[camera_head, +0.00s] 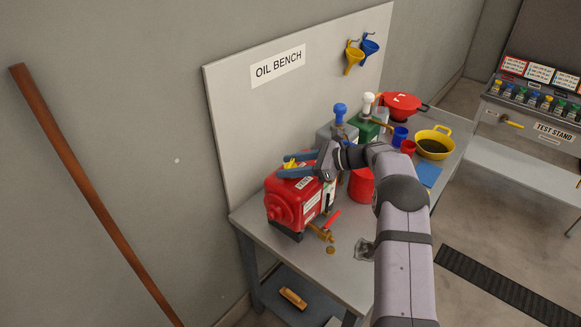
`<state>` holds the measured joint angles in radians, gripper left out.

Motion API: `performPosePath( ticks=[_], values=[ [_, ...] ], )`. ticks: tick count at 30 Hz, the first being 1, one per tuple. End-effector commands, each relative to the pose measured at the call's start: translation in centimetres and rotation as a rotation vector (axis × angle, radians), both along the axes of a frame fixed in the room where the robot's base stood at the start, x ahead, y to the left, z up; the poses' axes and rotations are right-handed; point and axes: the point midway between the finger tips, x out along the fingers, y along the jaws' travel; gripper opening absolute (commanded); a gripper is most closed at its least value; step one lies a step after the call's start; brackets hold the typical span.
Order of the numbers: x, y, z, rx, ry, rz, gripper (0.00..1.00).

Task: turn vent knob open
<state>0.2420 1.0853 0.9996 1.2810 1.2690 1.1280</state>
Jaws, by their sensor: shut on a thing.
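A red oil can-like tank (283,205) stands at the near left of the oil bench. A yellow knob (291,163) sits on its top and shows partly between the fingers; I take it as the vent knob. My gripper (285,166) reaches over the tank from the right, its two blue fingers shut on the knob, one on the far side and one on the near side. The knob's exact turn angle is too small to tell.
A red-handled brass tap (328,229) sticks out at the tank's front. Grey and green containers with blue and white knobs (340,112) stand behind my wrist. A red bucket (361,185), a yellow pan (434,142) and a rag (365,249) are on the bench (300,263).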

Motion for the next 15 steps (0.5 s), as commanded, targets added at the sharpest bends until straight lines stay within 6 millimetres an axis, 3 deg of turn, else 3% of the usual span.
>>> performPosePath(
  ticks=[15],
  values=[
    [-0.03,0.00,-0.01,0.002,0.000,0.097,0.23]
  ],
)
